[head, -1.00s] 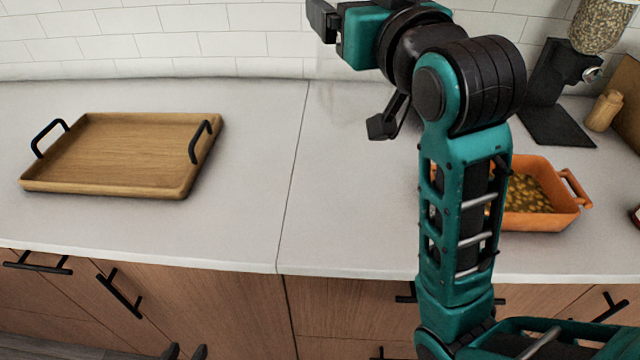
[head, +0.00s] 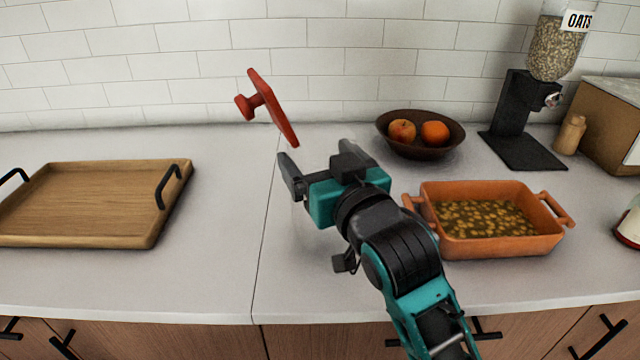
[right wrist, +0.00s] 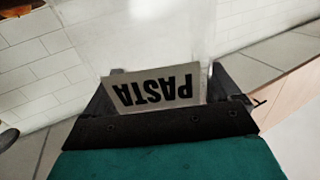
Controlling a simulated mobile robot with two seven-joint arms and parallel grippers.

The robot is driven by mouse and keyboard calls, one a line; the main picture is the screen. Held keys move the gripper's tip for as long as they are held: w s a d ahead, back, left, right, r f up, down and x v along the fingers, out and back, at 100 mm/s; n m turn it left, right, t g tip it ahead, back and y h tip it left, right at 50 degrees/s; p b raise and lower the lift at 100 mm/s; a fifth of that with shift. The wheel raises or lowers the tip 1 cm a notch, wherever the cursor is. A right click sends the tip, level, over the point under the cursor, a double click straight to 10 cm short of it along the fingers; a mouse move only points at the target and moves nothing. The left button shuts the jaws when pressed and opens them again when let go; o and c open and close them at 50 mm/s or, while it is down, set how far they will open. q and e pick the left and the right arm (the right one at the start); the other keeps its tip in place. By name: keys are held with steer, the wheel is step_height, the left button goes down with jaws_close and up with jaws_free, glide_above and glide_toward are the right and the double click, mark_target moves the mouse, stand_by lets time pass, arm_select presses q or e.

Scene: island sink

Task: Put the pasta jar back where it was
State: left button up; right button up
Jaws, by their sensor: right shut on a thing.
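The pasta jar shows in the head view by its red lid with a knob (head: 272,112). The lid is tilted and stands in the air in front of the tiled wall. The jar's clear body can hardly be made out. My right gripper (head: 317,158) is shut on the jar below the lid, over the counter. In the right wrist view the jar's PASTA label (right wrist: 157,90) shows upside down between the fingers. The jar's bottom is hidden or too faint to tell. My left gripper is not in view.
A wooden tray (head: 85,228) lies on the left of the counter. An orange baking dish (head: 505,246) stands right of my gripper. A fruit bowl (head: 420,151), an oats dispenser (head: 518,115) and a small wooden shaker (head: 570,136) stand behind. The counter between tray and dish is clear.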

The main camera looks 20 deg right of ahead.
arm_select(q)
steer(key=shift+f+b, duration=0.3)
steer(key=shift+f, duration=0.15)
arm_select(e)
steer(key=shift+f, duration=1.75)
steer(key=o, duration=1.7)
steer(key=shift+f, duration=0.1)
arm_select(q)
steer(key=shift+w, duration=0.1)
arm_select(e)
steer(key=shift+r, duration=0.2)
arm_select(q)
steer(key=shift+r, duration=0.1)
arm_select(e)
steer(key=shift+s, duration=0.1)
